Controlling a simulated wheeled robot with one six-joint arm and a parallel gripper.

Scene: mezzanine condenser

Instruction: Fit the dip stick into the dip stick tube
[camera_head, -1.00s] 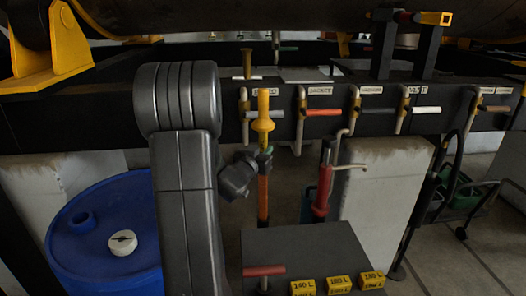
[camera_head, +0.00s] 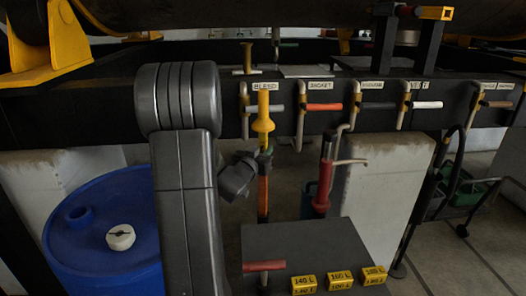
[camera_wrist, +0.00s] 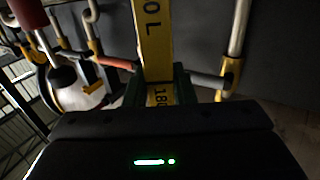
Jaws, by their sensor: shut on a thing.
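The dip stick (camera_head: 263,108) is upright in the head view, with a yellow upper part, a wider collar and an orange lower length. In the wrist view its yellow face (camera_wrist: 154,35) shows black volume marks. My gripper (camera_head: 265,153) is shut on it just below the collar; the dark green fingers (camera_wrist: 160,88) clasp it in the wrist view. A brass, funnel-topped upright piece (camera_head: 247,60) stands behind the dark beam; it may be the dip stick tube, but I cannot tell.
A dark beam (camera_head: 445,118) carries several labelled valves, including one with an orange handle (camera_head: 325,107). A grey box (camera_head: 300,243) with yellow volume tags stands in front. A blue drum (camera_head: 105,215) is left; a red-handled tool (camera_head: 323,188) stands right of the stick.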

